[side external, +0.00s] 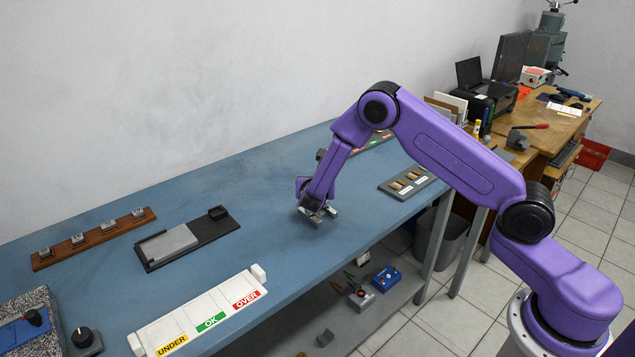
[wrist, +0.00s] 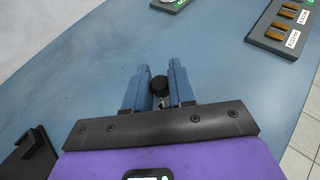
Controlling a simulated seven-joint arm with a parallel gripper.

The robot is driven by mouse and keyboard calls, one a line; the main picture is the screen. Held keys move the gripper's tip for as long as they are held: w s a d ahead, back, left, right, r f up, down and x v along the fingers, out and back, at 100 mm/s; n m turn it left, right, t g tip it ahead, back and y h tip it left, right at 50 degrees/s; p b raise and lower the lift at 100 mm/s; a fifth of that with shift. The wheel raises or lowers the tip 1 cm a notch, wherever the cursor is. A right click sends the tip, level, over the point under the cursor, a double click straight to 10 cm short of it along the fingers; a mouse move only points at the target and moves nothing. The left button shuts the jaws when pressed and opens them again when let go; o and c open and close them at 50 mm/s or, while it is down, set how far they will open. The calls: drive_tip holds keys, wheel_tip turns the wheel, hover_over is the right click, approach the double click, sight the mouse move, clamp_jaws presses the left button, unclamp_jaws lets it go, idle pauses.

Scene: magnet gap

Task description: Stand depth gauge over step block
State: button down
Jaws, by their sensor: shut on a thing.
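My gripper (side external: 318,213) is low over the middle of the blue bench, its fingers pointing down. In the wrist view the two blue fingers (wrist: 160,92) are shut on a small part with a round black top (wrist: 159,86). It may be the depth gauge, but most of it is hidden between the fingers. A flat grey block (side external: 168,243) lies in a black fixture (side external: 213,232) left of my gripper. It may be the step block, though I cannot make out steps. The fixture's black end stop also shows in the wrist view (wrist: 27,156).
A wooden rail (side external: 95,240) with several small metal blocks is at the far left. A white UNDER/OK/OVER board (side external: 197,318) lies at the front edge. A grey tray (side external: 398,191) with brass pieces is right of my gripper. Bare bench surrounds the gripper.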

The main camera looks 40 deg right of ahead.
drive_tip(key=shift+f, duration=0.15)
idle(0.5)
drive_tip(key=c, duration=0.9)
unclamp_jaws()
drive_tip(key=c, duration=0.5)
drive_tip(key=shift+r, duration=2.2)
drive_tip(key=o, duration=0.6)
drive_tip(key=shift+a, duration=0.1)
